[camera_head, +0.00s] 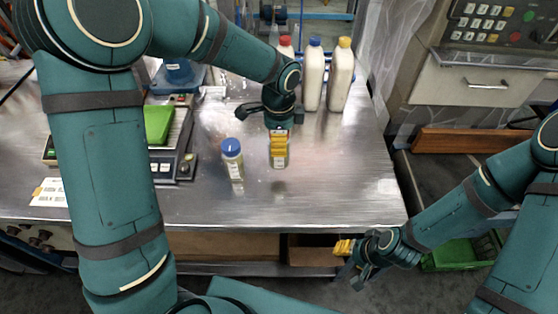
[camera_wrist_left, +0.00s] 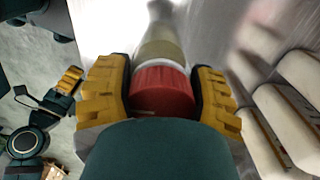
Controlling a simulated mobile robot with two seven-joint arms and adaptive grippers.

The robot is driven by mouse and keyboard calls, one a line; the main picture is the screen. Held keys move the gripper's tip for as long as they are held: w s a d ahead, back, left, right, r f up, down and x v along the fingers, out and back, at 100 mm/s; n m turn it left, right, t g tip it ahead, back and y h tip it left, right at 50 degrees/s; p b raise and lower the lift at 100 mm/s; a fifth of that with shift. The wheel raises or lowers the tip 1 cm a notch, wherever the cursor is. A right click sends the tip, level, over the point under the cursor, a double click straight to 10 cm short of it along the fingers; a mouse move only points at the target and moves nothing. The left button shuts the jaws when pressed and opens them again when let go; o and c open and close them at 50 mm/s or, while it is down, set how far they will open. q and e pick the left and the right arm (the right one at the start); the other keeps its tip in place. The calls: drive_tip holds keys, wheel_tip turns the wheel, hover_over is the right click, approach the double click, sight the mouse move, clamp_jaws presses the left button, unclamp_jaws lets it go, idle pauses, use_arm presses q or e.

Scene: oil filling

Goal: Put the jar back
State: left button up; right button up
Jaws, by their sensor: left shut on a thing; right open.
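A jar with a red lid (camera_wrist_left: 163,92) and a yellowish body (camera_wrist_left: 162,50) is between the yellow fingers of my left gripper (camera_wrist_left: 165,76) in the left wrist view. The gripper is shut on it. In the head view the left gripper (camera_head: 279,142) comes down over this jar (camera_head: 280,162), hiding most of its lid. I cannot tell whether its base touches the table. A second jar with a blue lid (camera_head: 231,147) stands upright just left of it, apart from the gripper. My right gripper (camera_head: 346,256) is open and empty beyond the table's front right edge.
White bottles with red (camera_head: 285,68), blue (camera_head: 313,75) and yellow (camera_head: 339,77) caps stand at the back of the metal table (camera_head: 340,185). The table's front right is clear.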

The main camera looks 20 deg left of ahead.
use_arm(q)
wheel_tip(320, 180, down, 6)
drive_tip(key=shift+r+b, duration=0.1)
drive_tip(key=shift+b, duration=0.5)
drive_tip(key=shift+r, duration=0.1)
drive_tip(key=o, duration=0.9)
drive_tip(key=shift+f, duration=0.2)
drive_tip(key=shift+c, duration=0.2)
drive_tip(key=o, duration=0.4)
drive_tip(key=shift+r, duration=0.1)
